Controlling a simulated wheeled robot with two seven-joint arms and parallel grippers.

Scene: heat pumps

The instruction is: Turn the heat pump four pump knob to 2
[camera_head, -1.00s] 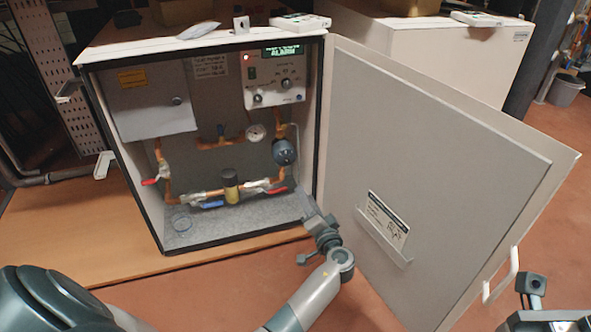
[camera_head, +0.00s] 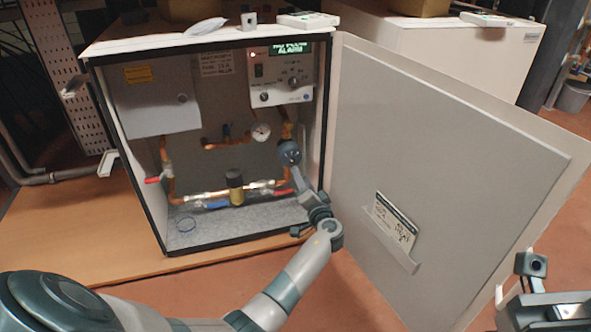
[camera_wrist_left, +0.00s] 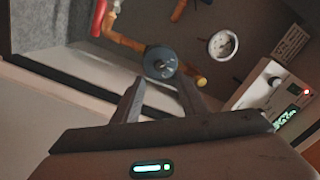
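The heat pump is an open white cabinet (camera_head: 147,223) with copper pipework inside. Its pump, with a round dark blue-grey knob (camera_head: 289,153), sits on the right pipe below the control panel. In the left wrist view the knob (camera_wrist_left: 160,62) is just beyond my fingertips, with a small lighter centre; its setting is too small to read. My left gripper (camera_head: 298,178) reaches into the cabinet from the front, just below the knob. In the wrist view its fingers (camera_wrist_left: 160,92) are apart with nothing between them. My right gripper (camera_head: 533,285) is partly in view at the lower right edge; its fingers are unclear.
The control panel (camera_head: 280,79) shows a green "NO FLOW ALARM" display. A gauge (camera_head: 261,132), a red valve handle (camera_head: 281,191) and a blue one (camera_head: 217,205) are near the pump. The open door (camera_head: 440,150) stands close on the right of my left arm.

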